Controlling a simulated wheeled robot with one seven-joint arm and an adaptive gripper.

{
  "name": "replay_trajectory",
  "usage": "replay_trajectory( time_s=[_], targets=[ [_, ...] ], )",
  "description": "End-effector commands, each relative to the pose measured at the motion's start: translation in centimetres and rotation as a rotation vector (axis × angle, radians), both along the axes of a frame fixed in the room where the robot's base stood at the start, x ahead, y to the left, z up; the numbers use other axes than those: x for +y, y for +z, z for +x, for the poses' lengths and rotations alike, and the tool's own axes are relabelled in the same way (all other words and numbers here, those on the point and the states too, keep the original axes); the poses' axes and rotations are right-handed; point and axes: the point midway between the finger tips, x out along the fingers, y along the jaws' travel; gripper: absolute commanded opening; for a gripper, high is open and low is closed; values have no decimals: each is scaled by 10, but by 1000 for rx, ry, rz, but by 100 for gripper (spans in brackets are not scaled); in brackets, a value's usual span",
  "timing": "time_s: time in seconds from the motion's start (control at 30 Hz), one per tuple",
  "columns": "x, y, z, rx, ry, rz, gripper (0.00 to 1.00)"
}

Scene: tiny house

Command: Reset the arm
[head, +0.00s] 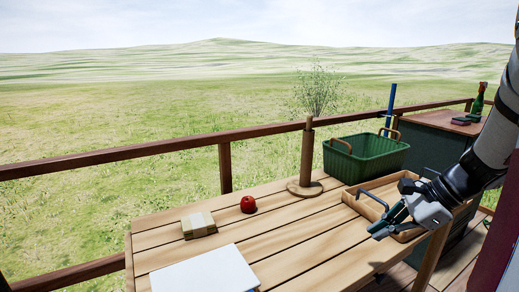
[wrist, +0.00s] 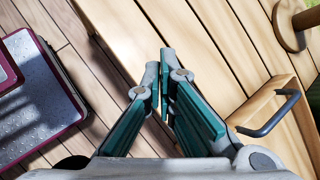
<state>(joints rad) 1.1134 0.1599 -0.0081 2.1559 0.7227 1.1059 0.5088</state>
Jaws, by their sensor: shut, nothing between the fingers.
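My gripper (head: 382,230) is at the right of the head view, at the end of my arm, over the right edge of the wooden table (head: 285,240). In the wrist view my gripper (wrist: 164,85) points at the table edge and the deck below. Its two fingers are together at the tips, with nothing between them. A wooden tray (head: 376,213) with dark handles lies on the table just behind my gripper in the head view. Its corner and one handle also show at the right of the wrist view (wrist: 262,108).
A green basket (head: 365,158) and a wooden upright holder (head: 306,160) stand at the table's back. A red apple (head: 248,205), a pale block (head: 198,225) and a white board (head: 204,271) lie farther left. A railing (head: 120,155) runs behind. A dark-red-rimmed grey object (wrist: 35,95) is on the deck.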

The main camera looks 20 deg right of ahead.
Motion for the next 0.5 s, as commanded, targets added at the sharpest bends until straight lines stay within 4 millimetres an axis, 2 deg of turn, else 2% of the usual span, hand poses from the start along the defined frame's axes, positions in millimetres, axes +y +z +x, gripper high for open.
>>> replay_trajectory(
  time_s=[0.03, 0.2, 0.27, 0.4, 0.5],
  targets=[
    [31, 12, 5, -2, 125, -49, 0],
    [120, 37, -5, -4, 531, -201, 0],
    [148, 43, -15, -7, 672, -254, 0],
    [200, 53, -46, -23, 995, -382, 0],
    [227, 57, -73, -38, 1216, -476, 0]
  ],
)
